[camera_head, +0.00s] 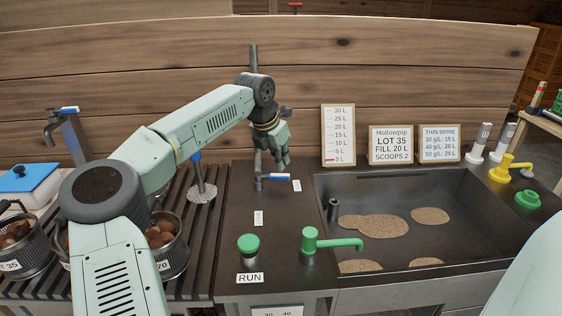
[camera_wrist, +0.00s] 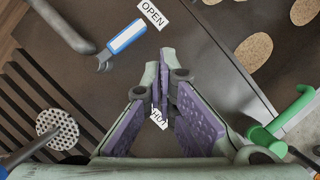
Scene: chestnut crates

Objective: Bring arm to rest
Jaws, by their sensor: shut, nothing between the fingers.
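My arm, pale green with dark joints, reaches from the lower left over the counter in the head view. My gripper (camera_head: 283,161) hangs above the dark counter, left of the sink, fingers pointing down. In the wrist view the purple-padded fingers of my gripper (camera_wrist: 162,62) meet at their tips with nothing between them. Below it is a valve with a blue lever (camera_head: 272,177), which also shows in the wrist view (camera_wrist: 127,37) beside a label reading OPEN (camera_wrist: 152,14). Another small label is partly hidden behind the fingers in the wrist view.
A sink (camera_head: 390,249) with several brown patches lies right of my gripper. A green tap (camera_head: 330,242) and a green RUN button (camera_head: 248,244) stand in front. Baskets of chestnuts (camera_head: 172,262) sit on the slatted rack at left. Signs (camera_head: 390,143) line the back.

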